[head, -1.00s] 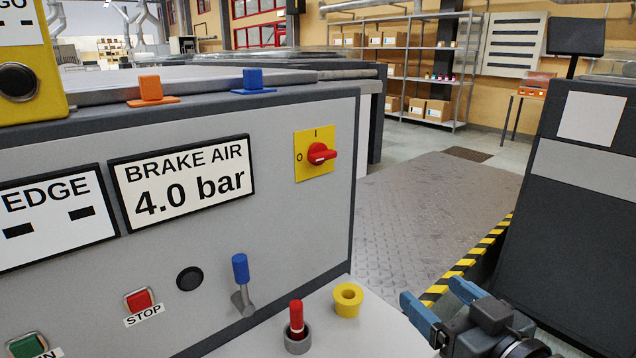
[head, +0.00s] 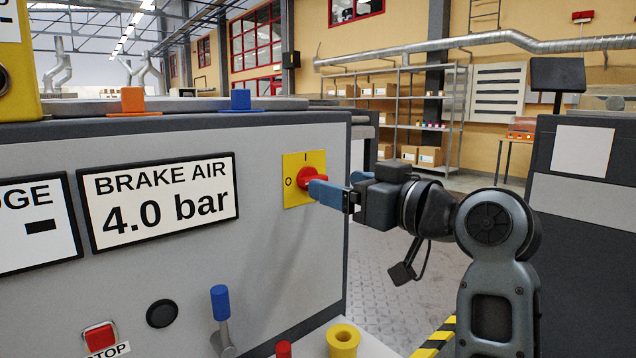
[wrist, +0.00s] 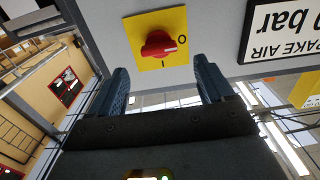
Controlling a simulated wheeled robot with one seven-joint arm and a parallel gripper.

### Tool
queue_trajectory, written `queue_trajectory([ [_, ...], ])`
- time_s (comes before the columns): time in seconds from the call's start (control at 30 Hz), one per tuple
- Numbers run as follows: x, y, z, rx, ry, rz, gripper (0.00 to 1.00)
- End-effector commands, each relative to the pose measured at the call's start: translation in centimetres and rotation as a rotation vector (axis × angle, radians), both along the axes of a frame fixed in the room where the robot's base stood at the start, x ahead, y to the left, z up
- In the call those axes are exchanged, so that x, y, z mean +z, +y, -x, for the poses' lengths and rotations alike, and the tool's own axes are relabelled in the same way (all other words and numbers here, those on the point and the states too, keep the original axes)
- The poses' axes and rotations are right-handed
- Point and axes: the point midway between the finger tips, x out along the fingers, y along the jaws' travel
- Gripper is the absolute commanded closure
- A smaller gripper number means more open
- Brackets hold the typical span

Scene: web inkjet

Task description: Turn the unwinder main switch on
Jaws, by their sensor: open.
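The unwinder main switch is a red rotary knob (head: 308,174) on a square yellow plate (head: 290,194) marked O and I, on the grey panel. In the wrist view the picture is upside down; the red knob (wrist: 157,46) lies crosswise, its white mark towards the O. My gripper (head: 333,183) is in front of the switch, at its height, with blue fingers open and empty. In the wrist view my gripper (wrist: 160,72) has its fingers either side of the knob's line, the knob ahead between them. The near finger partly hides the switch in the head view.
A BRAKE AIR sign (head: 160,200) is left of the switch. A dark cabinet (head: 585,230) stands right; floor lies between.

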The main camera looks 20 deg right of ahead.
Motion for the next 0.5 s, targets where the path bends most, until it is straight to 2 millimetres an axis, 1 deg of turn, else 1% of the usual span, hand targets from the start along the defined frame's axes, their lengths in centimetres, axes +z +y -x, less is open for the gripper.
queue_trajectory([
  [0.1,0.0,0.7,-1.9,0.002,0.0,-0.001,0.19],
  [0.23,0.0,1.3,-3.7,0.001,0.002,-0.002,0.19],
  [0.4,0.0,1.7,-5.1,0.0,0.001,-0.001,0.19],
  [0.5,0.0,1.8,-5.5,0.0,0.001,-0.001,0.19],
])
